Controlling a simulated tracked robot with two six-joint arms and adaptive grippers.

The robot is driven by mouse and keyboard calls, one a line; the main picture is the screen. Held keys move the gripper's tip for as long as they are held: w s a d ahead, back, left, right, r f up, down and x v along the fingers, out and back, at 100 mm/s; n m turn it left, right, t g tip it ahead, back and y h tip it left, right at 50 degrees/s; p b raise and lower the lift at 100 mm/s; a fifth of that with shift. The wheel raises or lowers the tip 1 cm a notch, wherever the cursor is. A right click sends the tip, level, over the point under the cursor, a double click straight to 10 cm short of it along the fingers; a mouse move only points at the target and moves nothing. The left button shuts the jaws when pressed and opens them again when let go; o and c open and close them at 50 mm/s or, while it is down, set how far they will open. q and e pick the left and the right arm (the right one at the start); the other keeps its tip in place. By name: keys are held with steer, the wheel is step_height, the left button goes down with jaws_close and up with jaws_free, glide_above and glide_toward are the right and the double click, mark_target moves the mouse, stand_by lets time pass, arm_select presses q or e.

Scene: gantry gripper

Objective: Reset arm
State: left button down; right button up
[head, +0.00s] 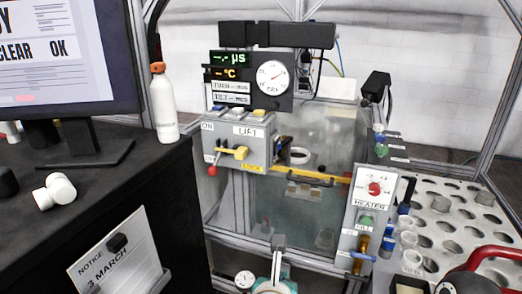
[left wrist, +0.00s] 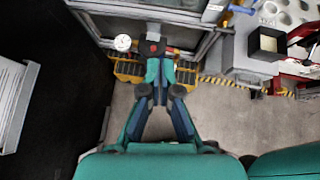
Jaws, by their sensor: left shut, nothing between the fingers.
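My left gripper (head: 278,246) is at the bottom middle of the head view, in front of the lower frame of the gantry station. Its teal fingers are shut and empty. In the left wrist view the gripper (left wrist: 157,70) points at the frame's lower edge, close to a round white gauge (left wrist: 123,43) and a red part (left wrist: 153,48). I cannot tell whether it touches anything. The gantry station has a grey LIFT control box (head: 240,140) with a yellow lever and red knob. A yellow bar (head: 315,178) crosses the glass tank (head: 332,140). My right gripper is not in view.
A black desk (head: 130,185) with a monitor (head: 60,60) and white bottle (head: 163,105) stands left. A red curved handle (head: 495,254) is at lower right.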

arm_select(q)
steer(key=s+a+f+m+g+y+p, duration=0.1)
steer(key=a+f+m+g+y, duration=0.15)
steer(key=a+f, duration=0.9)
steer(key=s+a+f+m+g+y+p, duration=0.1)
steer(key=a+f+m+g, duration=0.15)
steer(key=a+f, duration=0.9)
steer(key=s+d+f+m+g+h, duration=0.2)
steer(key=s+f+m+g, duration=0.1)
steer(key=s+f+m, duration=0.6)
steer(key=s+d+f+m+g+h, duration=0.1)
steer(key=s+d+m, duration=0.4)
steer(key=m, duration=1.2)
steer(key=shift+s+f+g+h, duration=0.45)
steer(key=shift+s+h, duration=0.3)
steer(key=shift+h, duration=0.4)
steer(key=shift+d, duration=0.1)
